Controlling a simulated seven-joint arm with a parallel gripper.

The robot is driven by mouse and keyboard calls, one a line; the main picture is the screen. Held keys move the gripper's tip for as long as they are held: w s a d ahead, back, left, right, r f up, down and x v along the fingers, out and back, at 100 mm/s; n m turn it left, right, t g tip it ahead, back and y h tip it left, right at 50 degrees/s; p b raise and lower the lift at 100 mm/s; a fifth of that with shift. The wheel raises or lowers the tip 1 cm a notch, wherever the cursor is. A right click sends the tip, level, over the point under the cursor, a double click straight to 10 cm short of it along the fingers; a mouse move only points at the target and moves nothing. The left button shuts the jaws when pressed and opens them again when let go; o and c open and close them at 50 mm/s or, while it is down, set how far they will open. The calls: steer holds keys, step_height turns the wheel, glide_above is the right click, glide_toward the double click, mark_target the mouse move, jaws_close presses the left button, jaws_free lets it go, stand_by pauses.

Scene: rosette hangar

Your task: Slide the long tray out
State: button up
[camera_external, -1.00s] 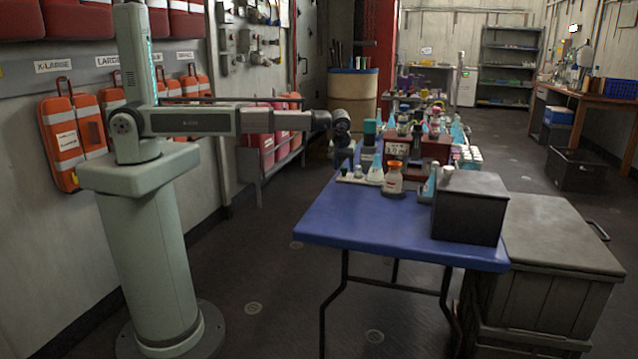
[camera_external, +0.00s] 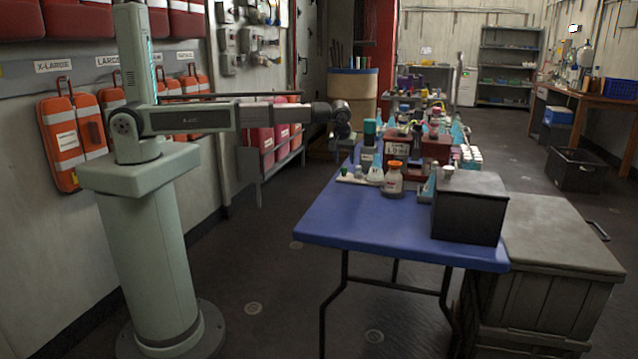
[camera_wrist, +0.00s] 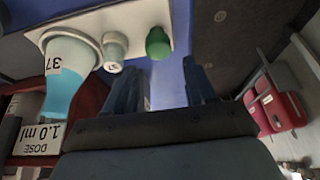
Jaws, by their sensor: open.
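A long white tray (camera_external: 352,181) lies at the left edge of the blue table (camera_external: 375,222). It carries a small green-capped vial (camera_external: 344,171), a small pale vial (camera_external: 358,172) and a white-topped flask with blue contents (camera_external: 375,174). In the wrist view the tray (camera_wrist: 138,16) runs across the top, with the green cap (camera_wrist: 158,42) nearest my gripper and the flask (camera_wrist: 70,60) at the left. My gripper (camera_wrist: 158,82) is open and empty, fingers apart. In the outside view my gripper (camera_external: 342,132) is above the table's left edge, apart from the tray.
An orange-capped bottle (camera_external: 393,180), a dark red box marked dose 1.0 ml (camera_wrist: 38,141) and many bottles crowd the table. A dark box (camera_external: 468,208) stands at the near right corner. The table's front left is bare. Floor is open left of the table.

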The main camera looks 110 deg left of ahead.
steer(key=shift+r, duration=1.9)
